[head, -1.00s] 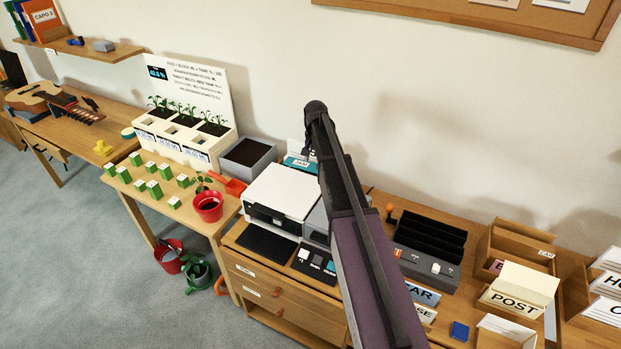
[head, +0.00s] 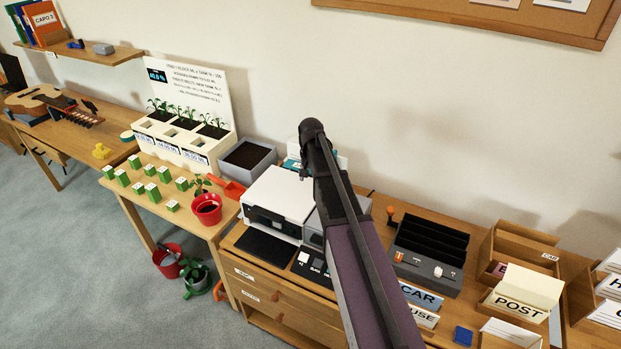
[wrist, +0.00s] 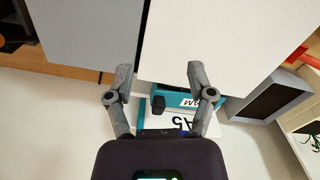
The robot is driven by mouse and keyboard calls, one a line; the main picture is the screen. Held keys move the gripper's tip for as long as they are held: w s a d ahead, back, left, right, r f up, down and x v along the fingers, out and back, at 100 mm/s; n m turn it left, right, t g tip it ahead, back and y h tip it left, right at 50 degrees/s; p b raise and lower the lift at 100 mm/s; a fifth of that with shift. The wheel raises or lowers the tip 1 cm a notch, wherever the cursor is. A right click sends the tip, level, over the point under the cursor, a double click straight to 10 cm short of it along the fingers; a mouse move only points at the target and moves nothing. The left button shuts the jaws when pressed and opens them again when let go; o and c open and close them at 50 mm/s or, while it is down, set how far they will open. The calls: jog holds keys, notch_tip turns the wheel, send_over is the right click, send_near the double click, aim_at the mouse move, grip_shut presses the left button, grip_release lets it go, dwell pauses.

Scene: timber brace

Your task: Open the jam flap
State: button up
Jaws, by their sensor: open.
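The teal jam flap (wrist: 181,100) with its white JAM label is at the back of the white printer (wrist: 215,40) in the wrist view. A small black knob (wrist: 158,103) shows at its left end. My open gripper (wrist: 163,72) has a finger on either side; the right finger overlaps the label in the picture, and I cannot tell whether it touches. Nothing is between the fingertips. In the head view my gripper (head: 304,172) hangs behind the printer (head: 279,196).
A grey unit (wrist: 85,35) stands beside the printer. An A5 sign (wrist: 178,126) is just behind the flap, close to the wall. A grey soil box (head: 248,160) and red trowel (head: 232,190) are left of the printer. A dark slotted organiser (head: 430,250) stands to the right.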

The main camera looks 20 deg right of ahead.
jog(key=shift+f, duration=0.1)
jog(key=c, duration=0.7)
jog(key=shift+w+d+f+b, duration=0.1)
jog(key=shift+f+b, duration=0.1)
jog(key=shift+b, duration=0.15)
grip_shut()
jog(key=d+f+m+y+b, duration=0.1)
jog(key=m+b, duration=0.1)
jog(key=w+d+f+m+t+y+b, duration=0.1)
jog(key=f+m+b, duration=0.1)
jog(key=w+d+f+m+t+y+b, duration=0.1)
jog(key=f+m+b, duration=0.1)
jog(key=shift+d+y, duration=0.15)
jog(key=shift+y, duration=0.25)
jog(key=w+d+f+m+t+y+b, duration=0.1)
jog(key=d+m+t+y+b, duration=0.1)
jog(key=d+m+b, duration=0.4)
jog(key=w+d+f+m+t+y+b, duration=0.1)
jog(key=w+d+m+t+y+b, duration=0.1)
jog(key=d+m+t+b, duration=0.3)
jog(key=shift+d+f+m+y+b, duration=0.35)
jog(key=shift+d+m+y+b, duration=0.8)
jog(key=shift+m, duration=1.05)
jog(key=shift+w+d+h, duration=0.1)
jog(key=shift+d+h, duration=0.1)
jog(key=shift+h, duration=0.15)
